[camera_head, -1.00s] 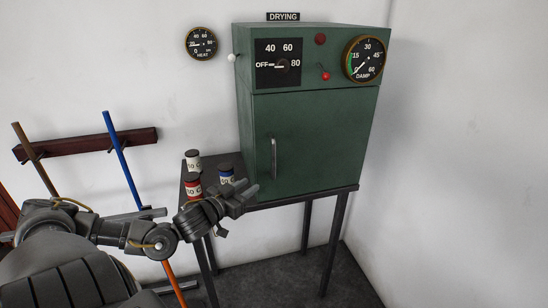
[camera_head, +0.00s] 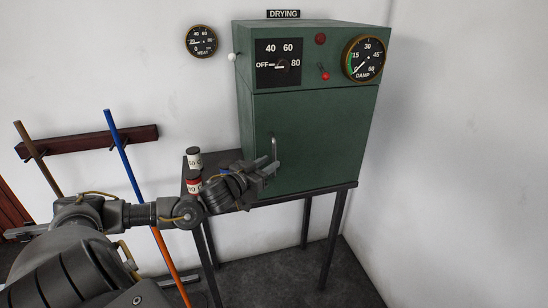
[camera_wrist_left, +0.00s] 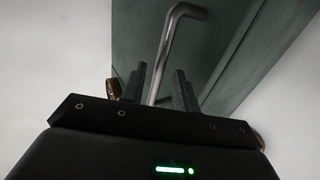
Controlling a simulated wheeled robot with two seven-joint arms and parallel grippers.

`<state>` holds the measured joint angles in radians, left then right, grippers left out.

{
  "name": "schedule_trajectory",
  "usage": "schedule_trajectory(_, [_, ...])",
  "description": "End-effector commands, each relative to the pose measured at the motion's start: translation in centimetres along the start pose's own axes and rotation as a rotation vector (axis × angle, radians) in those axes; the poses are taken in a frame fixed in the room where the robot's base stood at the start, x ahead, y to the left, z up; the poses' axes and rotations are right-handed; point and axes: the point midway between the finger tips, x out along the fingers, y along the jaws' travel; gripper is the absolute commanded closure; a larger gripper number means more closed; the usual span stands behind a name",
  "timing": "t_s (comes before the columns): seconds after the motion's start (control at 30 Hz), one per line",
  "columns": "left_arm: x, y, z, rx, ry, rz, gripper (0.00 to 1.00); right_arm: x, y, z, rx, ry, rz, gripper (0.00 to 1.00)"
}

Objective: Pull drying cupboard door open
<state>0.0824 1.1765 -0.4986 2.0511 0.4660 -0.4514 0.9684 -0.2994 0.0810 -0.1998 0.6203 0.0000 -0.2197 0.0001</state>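The green drying cupboard (camera_head: 312,82) stands on a dark table, and its door (camera_head: 328,140) is shut. The door's upright metal handle (camera_head: 274,146) is at the door's left side. My left gripper (camera_head: 270,168) is at the lower end of this handle. In the left wrist view the bent handle (camera_wrist_left: 166,50) runs down between the two dark fingers of the gripper (camera_wrist_left: 160,86). The fingers stand apart with gaps beside the handle, so the gripper looks open around it. The handle's lower end is hidden. My right gripper is not in view.
Small labelled jars, one dark-topped (camera_head: 194,158) and one red (camera_head: 193,181), stand on the table (camera_head: 290,197) left of the cupboard, close to my left wrist. A blue jar is mostly hidden behind my gripper. A wall rack (camera_head: 90,141) holds poles. The floor at right is clear.

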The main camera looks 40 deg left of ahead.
Motion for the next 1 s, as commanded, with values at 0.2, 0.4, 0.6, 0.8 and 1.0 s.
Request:
schedule_trajectory(0.2, [2.5, 0.0, -0.2, -0.001, 0.002, -0.001, 0.7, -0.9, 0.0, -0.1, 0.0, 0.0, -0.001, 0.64])
schedule_trajectory(0.4, [3.3, 0.0, 0.0, -0.001, 0.0, 0.001, 0.7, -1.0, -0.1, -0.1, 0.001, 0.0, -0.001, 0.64])
schedule_trajectory(0.6, [3.3, 0.0, 0.0, 0.0, -0.001, 0.001, 0.7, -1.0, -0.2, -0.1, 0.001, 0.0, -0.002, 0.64])
schedule_trajectory(0.8, [3.3, 0.0, 0.0, 0.0, 0.0, 0.0, 0.89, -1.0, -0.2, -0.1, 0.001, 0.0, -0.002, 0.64])
schedule_trajectory(1.0, [3.3, 0.0, 0.0, 0.0, 0.0, 0.0, 1.0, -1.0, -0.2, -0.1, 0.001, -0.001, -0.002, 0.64])
